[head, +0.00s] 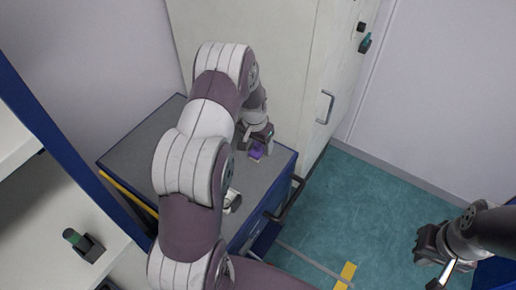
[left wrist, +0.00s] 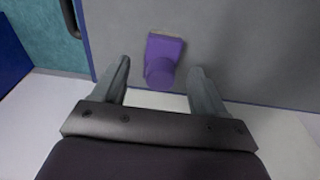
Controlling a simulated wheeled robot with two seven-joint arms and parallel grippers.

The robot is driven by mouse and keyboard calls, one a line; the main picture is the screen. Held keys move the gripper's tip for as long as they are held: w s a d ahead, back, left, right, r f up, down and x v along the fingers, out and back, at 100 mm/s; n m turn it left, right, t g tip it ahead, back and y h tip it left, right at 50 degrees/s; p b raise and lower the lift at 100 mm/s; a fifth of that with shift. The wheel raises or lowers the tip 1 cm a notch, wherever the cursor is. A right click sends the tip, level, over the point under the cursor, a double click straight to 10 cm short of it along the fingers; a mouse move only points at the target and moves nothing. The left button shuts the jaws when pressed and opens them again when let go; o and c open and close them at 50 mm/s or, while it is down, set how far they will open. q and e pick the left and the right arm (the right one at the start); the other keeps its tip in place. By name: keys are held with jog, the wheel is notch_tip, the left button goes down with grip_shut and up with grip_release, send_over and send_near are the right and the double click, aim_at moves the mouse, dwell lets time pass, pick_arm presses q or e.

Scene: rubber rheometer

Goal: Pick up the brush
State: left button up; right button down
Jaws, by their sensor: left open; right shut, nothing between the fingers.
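The brush appears as a small purple piece with a rounded end (left wrist: 161,62) and a pale strip along its far edge. It lies on the grey cabinet top (head: 143,143). In the head view the brush (head: 256,152) shows just below my left gripper (head: 258,146). In the left wrist view my left gripper (left wrist: 158,70) is open, with one finger on each side of the brush and a gap on both sides. I cannot tell how far above it the fingers are. My right gripper (head: 428,258) is shut and empty over the floor at the lower right.
A tall pale cabinet (head: 285,70) with a handle stands directly behind the grey top. A white shelf (head: 45,225) at the left holds a dark item with a green end (head: 81,243). A small white item (head: 232,201) sits near the top's front edge. Teal floor (head: 370,215) is open at the right.

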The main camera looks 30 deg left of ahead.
pick_arm(q)
jog(key=shift+w+f, duration=0.2)
jog(key=shift+f, duration=1)
jog(key=c, duration=1.3)
jog(key=shift+o, duration=0.2)
notch_tip(320, 180, up, 4)
jog(key=shift+r+b, duration=0.15)
jog(key=shift+b, duration=0.45)
jog(key=d+r+b, duration=0.1)
jog(key=d+r, duration=0.6)
jog(key=d, duration=0.4)
jog(key=shift+s+d+b, duration=0.25)
jog(key=shift+d+b, duration=0.05)
jog(key=shift+d, duration=0.05)
